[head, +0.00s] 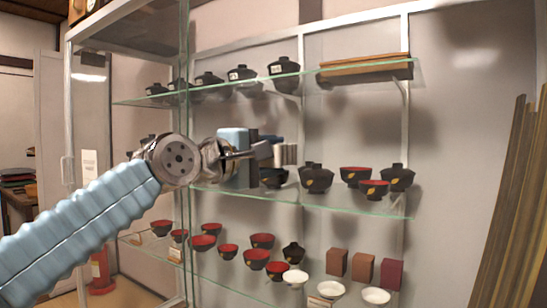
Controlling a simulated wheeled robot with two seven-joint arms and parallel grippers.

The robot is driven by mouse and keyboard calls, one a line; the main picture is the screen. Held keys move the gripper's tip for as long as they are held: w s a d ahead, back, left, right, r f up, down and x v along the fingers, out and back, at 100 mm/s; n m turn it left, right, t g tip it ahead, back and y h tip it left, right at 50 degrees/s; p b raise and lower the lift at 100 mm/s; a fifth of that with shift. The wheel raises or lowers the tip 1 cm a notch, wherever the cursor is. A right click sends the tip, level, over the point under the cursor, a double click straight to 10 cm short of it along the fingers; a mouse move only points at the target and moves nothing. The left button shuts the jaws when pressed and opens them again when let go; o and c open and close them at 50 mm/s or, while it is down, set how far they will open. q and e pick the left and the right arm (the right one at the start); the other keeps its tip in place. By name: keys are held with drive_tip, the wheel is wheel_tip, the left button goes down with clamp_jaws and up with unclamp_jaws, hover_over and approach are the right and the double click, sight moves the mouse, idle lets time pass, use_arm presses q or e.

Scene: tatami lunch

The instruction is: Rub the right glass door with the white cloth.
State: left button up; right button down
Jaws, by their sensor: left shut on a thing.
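My left gripper (268,152) reaches in from the left and is shut on a small pale, ridged bundle (288,154), which looks like the white cloth. Most of the cloth is hidden by the fingers. It is held in front of the middle shelf of a glass display cabinet. The right glass door is clear and hard to make out. A greenish upright glass edge (186,60) stands left of the gripper. I cannot tell whether the cloth touches glass. My right gripper is not in view.
Glass shelves (350,206) hold dark lidded bowls (317,178), red-lined bowls (202,243), small white dishes (376,296) and brown boxes (363,269). A long wooden box (366,68) lies on the top shelf. Wooden slats (515,210) lean at the far right.

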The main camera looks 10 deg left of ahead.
use_arm(q)
drive_tip(key=shift+a+f, duration=0.1)
drive_tip(key=shift+s+f+b, duration=0.1)
drive_tip(key=shift+f+b, duration=0.05)
drive_tip(key=shift+b, duration=0.3)
drive_tip(key=shift+d+r+b+v, duration=0.1)
drive_tip(key=shift+d+b+v, duration=0.05)
drive_tip(key=shift+b+v, duration=1.1)
drive_tip(key=shift+d+r+b+v, duration=0.15)
drive_tip(key=shift+b+v, duration=0.65)
drive_tip(key=shift+v, duration=0.75)
drive_tip(key=shift+s, duration=0.25)
drive_tip(key=shift+b+v, duration=0.8)
drive_tip(key=shift+v, duration=0.6)
drive_tip(key=shift+d, duration=0.15)
